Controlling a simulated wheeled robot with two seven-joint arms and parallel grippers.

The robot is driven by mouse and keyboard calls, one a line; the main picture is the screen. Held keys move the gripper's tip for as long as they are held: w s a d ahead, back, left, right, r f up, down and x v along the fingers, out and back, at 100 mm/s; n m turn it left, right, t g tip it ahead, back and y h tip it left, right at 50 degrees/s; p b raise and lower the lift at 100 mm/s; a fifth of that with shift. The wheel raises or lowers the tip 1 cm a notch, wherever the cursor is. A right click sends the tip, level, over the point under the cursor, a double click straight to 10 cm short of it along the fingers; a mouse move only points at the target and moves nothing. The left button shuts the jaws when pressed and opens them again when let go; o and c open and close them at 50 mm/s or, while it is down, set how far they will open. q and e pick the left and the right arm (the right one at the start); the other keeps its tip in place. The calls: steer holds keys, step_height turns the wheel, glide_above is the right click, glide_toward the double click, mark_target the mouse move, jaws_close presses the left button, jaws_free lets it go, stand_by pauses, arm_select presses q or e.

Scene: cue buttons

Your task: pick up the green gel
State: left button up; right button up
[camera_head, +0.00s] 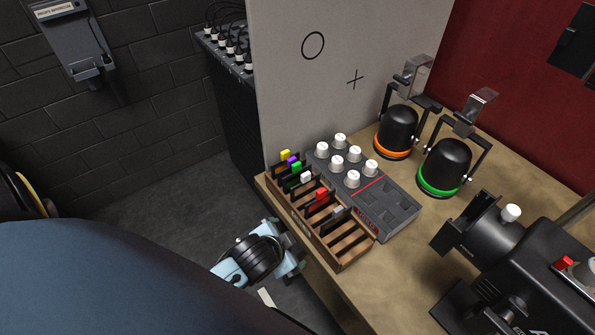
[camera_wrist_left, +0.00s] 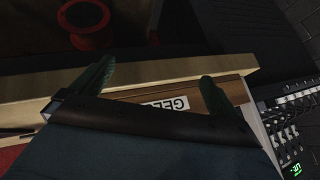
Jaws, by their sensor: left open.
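The green gel (camera_head: 297,168) shows as a green tab on a dark frame, standing in a slot near the far end of the wooden rack (camera_head: 302,208). Yellow (camera_head: 285,155) and purple (camera_head: 292,161) tabs stand behind it, and a white tab (camera_head: 306,177) in front. My left gripper (camera_head: 291,249) is beside the rack's left side, lower than its top and apart from the green gel. In the left wrist view its fingers (camera_wrist_left: 154,84) are spread and empty, facing the rack's side with an upside-down "GEL" label (camera_wrist_left: 172,104). My right gripper is not in view.
A red tab (camera_head: 321,194) and a grey tab (camera_head: 338,210) stand nearer in the rack. A grey tray (camera_head: 400,212) with white knobs adjoins it. Two black domed lamps stand behind. A black spotlight (camera_head: 490,238) occupies the right. The table edge lies beside my gripper.

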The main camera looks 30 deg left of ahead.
arm_select(q)
steer(key=w+d+r+m+t+h+p, duration=0.1)
steer(key=w+r+m+t, duration=0.4)
steer(key=r, duration=0.7)
steer(key=w+d+r+m+t+p, duration=0.1)
steer(key=w+r+m+t, duration=0.25)
steer(key=w+r, duration=0.65)
steer(key=s+d+r+m+g+h, duration=0.1)
steer(key=d+r+m+g+h, duration=0.1)
steer(key=d+r+m+h, duration=0.8)
steer(key=s+d+r+m+g+h, duration=0.15)
steer(key=d+m+h, duration=0.4)
steer(key=m, duration=1.15)
steer(key=m+g+y, duration=1.3)
steer(key=m+y, duration=0.3)
steer(key=m, duration=0.2)
glide_toward(296, 163)
steer(key=shift+n+h, duration=0.25)
steer(key=f, duration=0.2)
steer(key=f+p, duration=0.1)
steer(key=f, duration=0.4)
steer(key=shift+s+a+p, duration=0.2)
steer(key=shift+a+p, duration=0.15)
step_height(296, 163, down, 5)
steer(key=shift+d+f+p, duration=0.1)
steer(key=shift+d+p, duration=0.1)
steer(key=shift+p, duration=0.55)
steer(key=shift+f, duration=0.35)
